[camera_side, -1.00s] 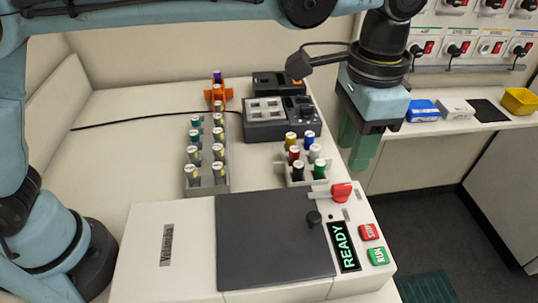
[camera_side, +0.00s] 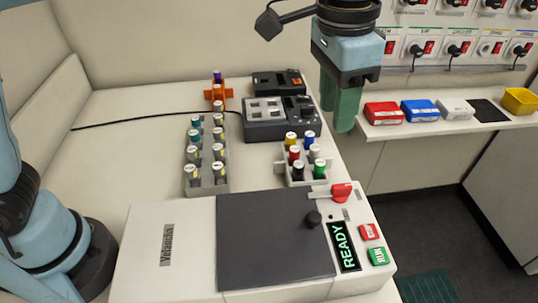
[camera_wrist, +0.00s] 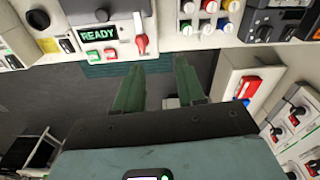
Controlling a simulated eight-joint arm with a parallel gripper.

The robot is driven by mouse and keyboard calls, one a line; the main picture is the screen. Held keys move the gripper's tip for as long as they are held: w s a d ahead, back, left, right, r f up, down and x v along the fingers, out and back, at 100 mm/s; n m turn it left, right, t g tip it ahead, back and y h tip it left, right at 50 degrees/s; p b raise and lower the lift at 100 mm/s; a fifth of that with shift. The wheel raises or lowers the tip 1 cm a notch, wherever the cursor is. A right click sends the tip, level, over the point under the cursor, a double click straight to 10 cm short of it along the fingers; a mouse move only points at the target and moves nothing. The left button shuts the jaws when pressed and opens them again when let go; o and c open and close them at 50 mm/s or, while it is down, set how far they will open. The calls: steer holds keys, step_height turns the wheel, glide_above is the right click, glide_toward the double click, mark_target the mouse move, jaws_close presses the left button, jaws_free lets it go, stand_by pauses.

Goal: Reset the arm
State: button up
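My gripper (camera_side: 336,112) hangs in the air above the right edge of the bench, fingers pointing down. In the wrist view, its two green fingers (camera_wrist: 158,66) stand apart with nothing between them, so it is open and empty. The white shaker machine (camera_side: 165,245) sits at the front of the bench with its dark lid (camera_side: 275,240) closed. Its display (camera_side: 343,247) reads READY. A red lever (camera_side: 341,191) and the red and green buttons (camera_side: 378,256) are on its right side.
A rack of colored-cap bottles (camera_side: 298,172), a grey rack of vials (camera_side: 220,182), an orange holder (camera_side: 217,93) and a grey device (camera_side: 275,127) stand on the bench. A side shelf holds red (camera_side: 384,113) and blue (camera_side: 420,111) boxes and a yellow bin (camera_side: 519,101).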

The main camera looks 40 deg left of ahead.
steer(key=s+a+f+n+t, duration=0.1)
steer(key=a+n+t, duration=0.25)
steer(key=a, duration=1.15)
steer(key=s+a+f+n+t, duration=0.1)
steer(key=s+a+f+n, duration=0.1)
steer(key=a, duration=0.4)
steer(key=s+a+f+n+t, duration=0.2)
steer(key=s+a+f, duration=0.3)
steer(key=a+f, duration=0.1)
steer(key=shift+a, duration=0.15)
steer(key=shift+s, duration=0.1)
